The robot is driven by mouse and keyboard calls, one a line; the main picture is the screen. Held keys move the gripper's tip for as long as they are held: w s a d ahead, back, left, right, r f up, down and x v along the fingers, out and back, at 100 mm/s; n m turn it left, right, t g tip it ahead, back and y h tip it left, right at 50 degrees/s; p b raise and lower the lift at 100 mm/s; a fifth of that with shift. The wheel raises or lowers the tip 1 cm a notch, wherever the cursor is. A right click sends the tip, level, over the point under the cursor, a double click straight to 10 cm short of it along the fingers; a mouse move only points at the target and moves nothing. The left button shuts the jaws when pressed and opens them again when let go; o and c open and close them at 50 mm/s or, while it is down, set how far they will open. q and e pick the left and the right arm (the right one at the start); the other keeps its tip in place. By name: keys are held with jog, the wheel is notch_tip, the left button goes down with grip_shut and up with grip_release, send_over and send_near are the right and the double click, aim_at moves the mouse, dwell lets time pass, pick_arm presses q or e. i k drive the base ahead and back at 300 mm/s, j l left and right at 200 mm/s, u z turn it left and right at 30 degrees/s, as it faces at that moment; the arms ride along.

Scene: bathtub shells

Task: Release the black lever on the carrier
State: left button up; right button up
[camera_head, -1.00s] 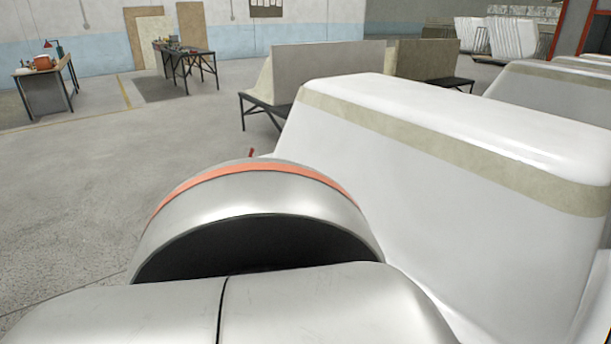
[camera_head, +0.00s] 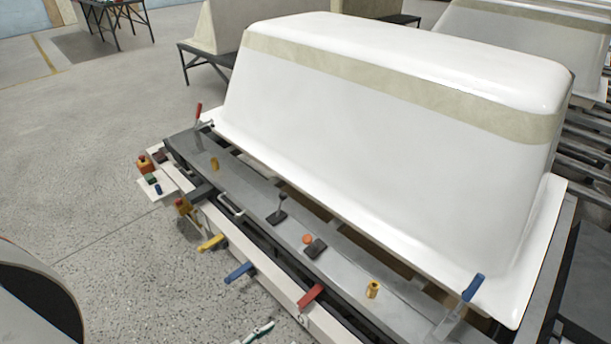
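The carrier (camera_head: 255,190) is a grey metal frame under the upturned white bathtub shell (camera_head: 370,135). The black lever (camera_head: 279,211) stands on the near grey rail of the carrier, around its middle, with its knob leaning up and to the right. Nothing touches it. A second black part (camera_head: 316,249) sits to its right beside an orange-red knob (camera_head: 307,239). Neither of my grippers is in view.
Red (camera_head: 311,296), blue (camera_head: 239,272) and yellow (camera_head: 210,243) handles stick out along the carrier's front. A red-handled clamp (camera_head: 199,112) and a blue-handled clamp (camera_head: 473,288) stand at the shell's near corners. Open concrete floor (camera_head: 90,150) lies left.

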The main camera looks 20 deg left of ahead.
aim_at(284, 196)
jog(key=u, duration=0.85)
jog(key=i+j+z, duration=0.1)
jog(key=z, duration=0.65)
jog(key=j+z, duration=0.3)
jog(key=j, duration=0.2)
jog(key=i+j+z, duration=0.1)
jog(key=j+z, duration=0.2)
jog(key=j, duration=0.2)
jog(key=j+z, duration=0.2)
jog(key=j, duration=1.35)
jog(key=k+j, duration=0.1)
jog(key=j, duration=0.5)
jog(key=j+z, duration=0.1)
jog(key=j, duration=0.5)
jog(key=k, duration=0.05)
